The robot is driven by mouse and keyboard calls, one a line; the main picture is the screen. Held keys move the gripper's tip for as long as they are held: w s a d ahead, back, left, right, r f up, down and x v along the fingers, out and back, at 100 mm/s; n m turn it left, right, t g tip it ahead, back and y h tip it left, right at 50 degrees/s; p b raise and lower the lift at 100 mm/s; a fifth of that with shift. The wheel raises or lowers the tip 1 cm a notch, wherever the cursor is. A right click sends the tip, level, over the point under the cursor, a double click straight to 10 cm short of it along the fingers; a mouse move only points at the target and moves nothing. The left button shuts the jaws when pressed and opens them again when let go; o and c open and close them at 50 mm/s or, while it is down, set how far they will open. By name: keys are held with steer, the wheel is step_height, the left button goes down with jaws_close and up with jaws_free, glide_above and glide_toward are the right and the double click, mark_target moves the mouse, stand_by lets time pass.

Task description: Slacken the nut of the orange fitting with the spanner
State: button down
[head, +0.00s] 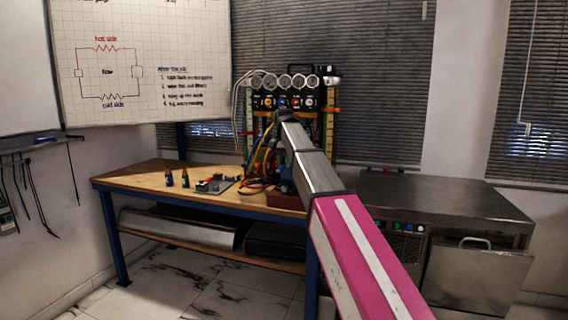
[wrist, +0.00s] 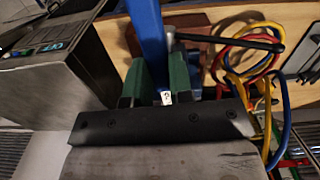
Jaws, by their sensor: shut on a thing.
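My gripper (wrist: 160,92) has two green finger pads with a blue bar (wrist: 148,35) between them. The bar runs up out of the wrist view and looks like the spanner's handle; no spanner jaw shows clearly. A small white label (wrist: 167,98) sits between the pads. In the head view my arm reaches to the gauge rig (head: 290,92) at the back of the bench, and the gripper itself is hard to make out. A small orange part (head: 268,102) on the rig's black panel may be the orange fitting. Its nut is too small to tell, and the spanner's contact with it cannot be seen.
The wooden bench (head: 140,176) carries two small bottles (head: 177,178) and a grey board (head: 215,185). Yellow, red and blue hoses (wrist: 250,55) lie beside the gripper. A black rod (wrist: 230,40) crosses close by. A steel cabinet (head: 440,200) stands right of the bench.

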steer(key=shift+w+d, duration=0.25)
steer(key=shift+w, duration=0.75)
stand_by(0.8)
steer(key=c, duration=1.7)
jaws_free()
jaws_close()
steer(key=shift+d, duration=0.15)
steer(key=shift+s+d+n, duration=0.2)
steer(key=shift+d+n, duration=0.95)
steer(key=shift+n, duration=0.15)
steer(key=shift+d+n, duration=0.7)
